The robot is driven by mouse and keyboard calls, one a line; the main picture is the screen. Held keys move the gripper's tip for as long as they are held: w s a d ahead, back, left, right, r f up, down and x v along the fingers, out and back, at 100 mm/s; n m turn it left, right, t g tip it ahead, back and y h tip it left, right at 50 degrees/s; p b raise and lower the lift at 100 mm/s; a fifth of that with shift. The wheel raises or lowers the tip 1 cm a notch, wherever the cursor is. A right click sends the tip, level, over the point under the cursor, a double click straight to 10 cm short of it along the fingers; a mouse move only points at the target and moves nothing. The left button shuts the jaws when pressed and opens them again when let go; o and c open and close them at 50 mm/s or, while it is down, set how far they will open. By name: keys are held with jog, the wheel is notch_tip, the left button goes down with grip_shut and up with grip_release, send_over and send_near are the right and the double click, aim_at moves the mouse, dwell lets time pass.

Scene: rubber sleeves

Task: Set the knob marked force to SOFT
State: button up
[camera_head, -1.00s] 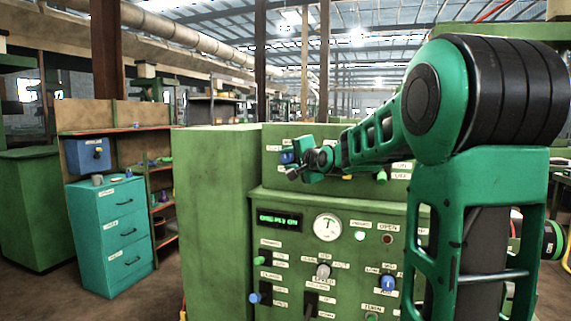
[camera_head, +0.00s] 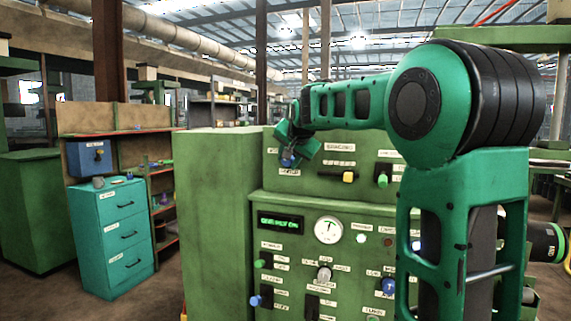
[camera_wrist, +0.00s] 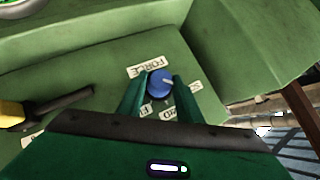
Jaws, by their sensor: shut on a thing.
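The force knob (camera_wrist: 160,83) is a round blue knob with a pale pointer line, on the sloped green panel under a label reading FORCE (camera_wrist: 149,66). In the wrist view my gripper (camera_wrist: 161,88) has one finger on each side of the knob and is shut on it. The pointer line aims to the right, towards a label (camera_wrist: 196,87) of which only an S shows. Another label below the knob is partly covered by my gripper. In the head view the knob (camera_head: 287,160) shows at the panel's upper left, below my gripper (camera_head: 290,154).
A yellow-ended lever (camera_wrist: 12,115) is on the panel beside the force knob; it also shows in the head view (camera_head: 348,177). A green knob (camera_head: 382,180) is further right. A gauge (camera_head: 328,229), a lit display (camera_head: 280,222) and several other knobs are on the lower panel.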

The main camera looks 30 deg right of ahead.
dwell(0.4)
jog(key=o, duration=1)
jog(key=shift+o, duration=0.2)
jog(key=v, duration=1)
jog(key=shift+a+r, duration=0.15)
jog(key=shift+r, duration=0.15)
jog(key=shift+s+f, duration=0.1)
jog(key=shift+s, duration=0.05)
